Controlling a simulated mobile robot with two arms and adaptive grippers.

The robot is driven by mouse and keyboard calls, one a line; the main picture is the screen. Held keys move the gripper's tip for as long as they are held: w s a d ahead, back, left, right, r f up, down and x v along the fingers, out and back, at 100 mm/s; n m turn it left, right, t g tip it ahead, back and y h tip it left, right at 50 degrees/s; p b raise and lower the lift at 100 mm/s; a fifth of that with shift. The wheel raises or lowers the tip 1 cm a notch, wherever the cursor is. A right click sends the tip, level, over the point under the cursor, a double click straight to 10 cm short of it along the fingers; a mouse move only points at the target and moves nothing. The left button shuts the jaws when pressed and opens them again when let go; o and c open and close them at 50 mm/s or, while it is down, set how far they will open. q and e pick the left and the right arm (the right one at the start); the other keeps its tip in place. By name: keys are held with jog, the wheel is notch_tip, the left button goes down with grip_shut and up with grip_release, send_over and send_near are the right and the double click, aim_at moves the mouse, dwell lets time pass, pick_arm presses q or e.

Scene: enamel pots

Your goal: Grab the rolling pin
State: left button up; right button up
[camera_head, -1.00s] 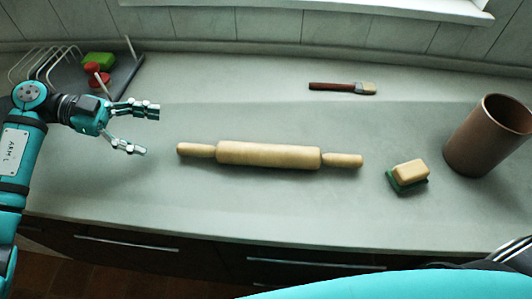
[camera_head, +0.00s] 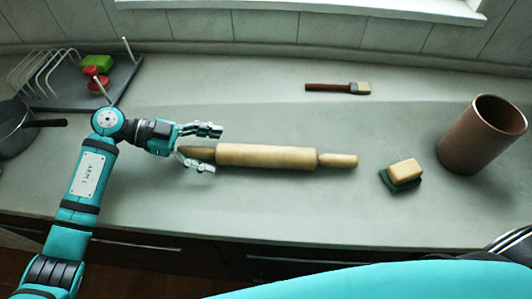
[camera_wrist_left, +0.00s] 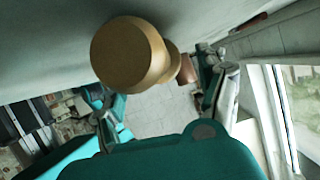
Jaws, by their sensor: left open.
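The wooden rolling pin (camera_head: 267,156) lies on the grey counter, its length running left to right. My left gripper (camera_head: 212,150) is at its left end, open, with one finger above and one below the left handle in the head view. In the left wrist view the rolling pin (camera_wrist_left: 124,52) shows end-on, with its handle end large and close, between and above the open fingers (camera_wrist_left: 165,95). I cannot tell whether the fingers touch the handle. My right gripper is not in view.
A brush (camera_head: 338,88) lies at the back of the counter. A sponge (camera_head: 402,175) and a brown cylindrical container (camera_head: 482,135) stand to the right. A dish rack (camera_head: 62,80) and a dark pan (camera_head: 18,130) are at the left. The counter in front of the pin is clear.

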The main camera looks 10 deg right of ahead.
aim_at(230, 155)
pick_arm(q)
jog(key=x, duration=0.3)
jog(key=shift+d+f, duration=0.1)
jog(key=shift+c, duration=0.2)
jog(key=shift+w, duration=0.1)
grip_shut()
